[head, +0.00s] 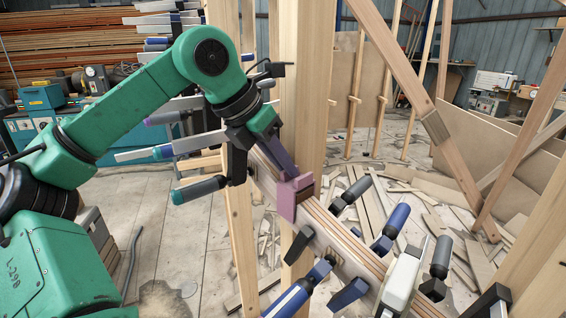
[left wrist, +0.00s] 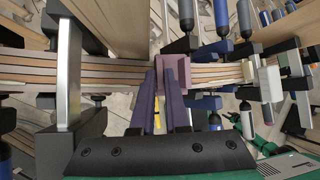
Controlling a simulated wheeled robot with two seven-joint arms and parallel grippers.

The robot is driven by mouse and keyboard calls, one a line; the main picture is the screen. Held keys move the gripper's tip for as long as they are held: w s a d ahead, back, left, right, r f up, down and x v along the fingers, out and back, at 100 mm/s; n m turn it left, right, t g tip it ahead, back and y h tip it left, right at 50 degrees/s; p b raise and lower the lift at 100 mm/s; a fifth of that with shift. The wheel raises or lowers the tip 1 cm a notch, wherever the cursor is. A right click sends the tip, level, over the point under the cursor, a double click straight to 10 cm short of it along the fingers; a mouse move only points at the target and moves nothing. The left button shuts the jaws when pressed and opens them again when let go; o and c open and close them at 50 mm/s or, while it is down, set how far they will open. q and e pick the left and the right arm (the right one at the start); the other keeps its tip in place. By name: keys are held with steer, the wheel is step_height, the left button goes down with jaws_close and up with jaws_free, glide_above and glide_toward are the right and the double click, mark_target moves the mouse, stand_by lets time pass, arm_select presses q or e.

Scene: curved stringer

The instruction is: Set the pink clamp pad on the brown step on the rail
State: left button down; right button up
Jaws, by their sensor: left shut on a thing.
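The pink clamp pad (head: 287,204) is at the fingertips of my left gripper (head: 284,168) in the head view, at the upper left part of the laminated rail (head: 318,213). The gripper is shut on it; whether the pad touches the rail is unclear. In the left wrist view the purple fingers (left wrist: 165,76) point at the rail (left wrist: 118,70). My right gripper is not seen.
Several bar clamps line the rail, with a blue handle (head: 396,221) and a dark handle (head: 350,193) on its far side. A pale clamp (head: 403,273) stands lower right. A wooden post (head: 305,75) rises behind the pad. Scrap wood litters the floor.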

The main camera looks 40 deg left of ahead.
arm_select(q)
steer(key=shift+f, duration=0.25)
steer(key=c, duration=0.8)
jaws_free()
steer(key=shift+c, duration=0.2)
steer(key=shift+r, duration=0.1)
steer(key=v, duration=1.4)
steer(key=shift+r+p, duration=0.15)
steer(key=shift+p, duration=0.2)
steer(key=shift+s+a, duration=0.1)
steer(key=shift+a, duration=0.05)
